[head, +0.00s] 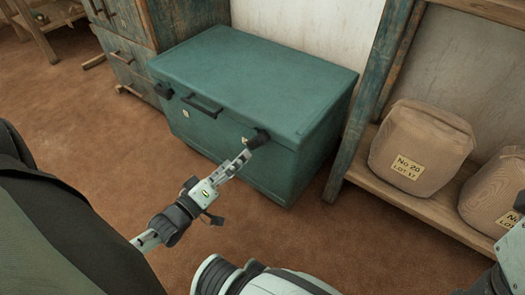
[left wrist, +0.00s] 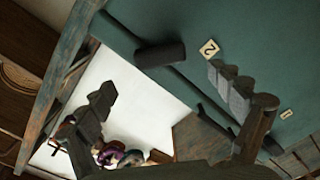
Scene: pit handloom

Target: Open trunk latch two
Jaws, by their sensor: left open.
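The teal trunk (head: 255,80) is closed against the wall in the head view. Latch two (head: 257,139) is a dark block on its front right, beside a small pale tag; the left wrist view shows this latch (left wrist: 160,53) next to a tag marked 2 (left wrist: 209,48). My left gripper (head: 240,160) is just in front of latch two in the head view. In the left wrist view its fingers (left wrist: 165,88) are spread, with the latch beyond the gap between them; contact cannot be told. The other latch (head: 163,90) is at the trunk's front left. My right gripper is not in view.
A dark handle (head: 203,105) juts from the trunk front between the latches. A wooden shelf (head: 400,200) with wrapped bales (head: 420,150) stands on the right. A drawer cabinet (head: 130,65) stands on the left. The brown floor (head: 320,245) before the trunk is clear.

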